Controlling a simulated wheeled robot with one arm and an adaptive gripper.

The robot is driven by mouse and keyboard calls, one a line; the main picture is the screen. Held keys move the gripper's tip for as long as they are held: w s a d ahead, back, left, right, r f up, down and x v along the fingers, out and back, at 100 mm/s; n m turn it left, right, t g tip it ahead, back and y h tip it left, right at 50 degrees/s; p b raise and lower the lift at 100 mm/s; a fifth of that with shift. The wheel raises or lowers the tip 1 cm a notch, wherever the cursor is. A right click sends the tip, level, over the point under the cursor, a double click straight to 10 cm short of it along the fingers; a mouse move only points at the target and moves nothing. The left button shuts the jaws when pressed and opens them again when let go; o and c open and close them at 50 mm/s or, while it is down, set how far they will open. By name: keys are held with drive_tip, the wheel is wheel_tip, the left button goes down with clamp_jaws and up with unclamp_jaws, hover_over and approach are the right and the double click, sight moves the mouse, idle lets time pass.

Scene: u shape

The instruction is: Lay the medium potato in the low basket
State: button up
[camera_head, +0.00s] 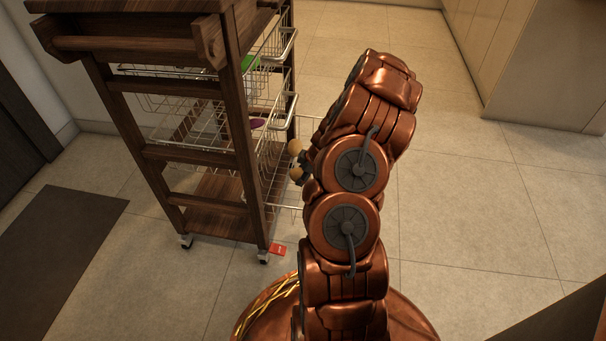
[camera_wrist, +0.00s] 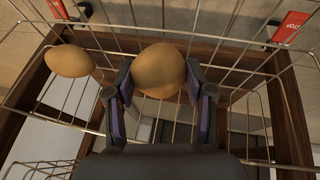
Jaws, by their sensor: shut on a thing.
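My gripper (camera_wrist: 160,88) is shut on a round brown potato (camera_wrist: 159,68), which sits between its two fingers in the wrist view. The wires of a basket (camera_wrist: 225,66) pass behind and beside the held potato; I cannot tell whether it touches them. A second, longer brown potato (camera_wrist: 69,61) is at the left in the wrist view, against the basket wires. In the head view two small potatoes show beside my arm, an upper one (camera_head: 295,147) and a lower one (camera_head: 296,174). The low basket (camera_head: 285,196) sticks out from the cart there, partly hidden by my arm.
A dark wooden cart (camera_head: 165,153) on casters carries several wire baskets, with a green item (camera_head: 250,62) and a purple item (camera_head: 257,123) in the upper ones. A red tag (camera_head: 278,249) shows by a caster. Open tiled floor lies to the right; a dark mat (camera_head: 60,250) lies left.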

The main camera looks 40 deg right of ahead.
drive_tip(key=shift+s+a+f, duration=0.1)
drive_tip(key=shift+f, duration=0.4)
drive_tip(key=o, duration=1.3)
drive_tip(key=shift+s+a+f, duration=0.1)
drive_tip(key=shift+a+f, duration=0.05)
drive_tip(key=shift+o, duration=0.2)
drive_tip(key=shift+r+p, duration=0.4)
drive_tip(key=shift+p, duration=0.1)
drive_tip(key=p+v, duration=0.4)
drive_tip(key=v, duration=0.8)
drive_tip(key=shift+w+d+r, duration=0.25)
drive_tip(key=shift+d+r, duration=0.05)
drive_tip(key=shift+r, duration=0.1)
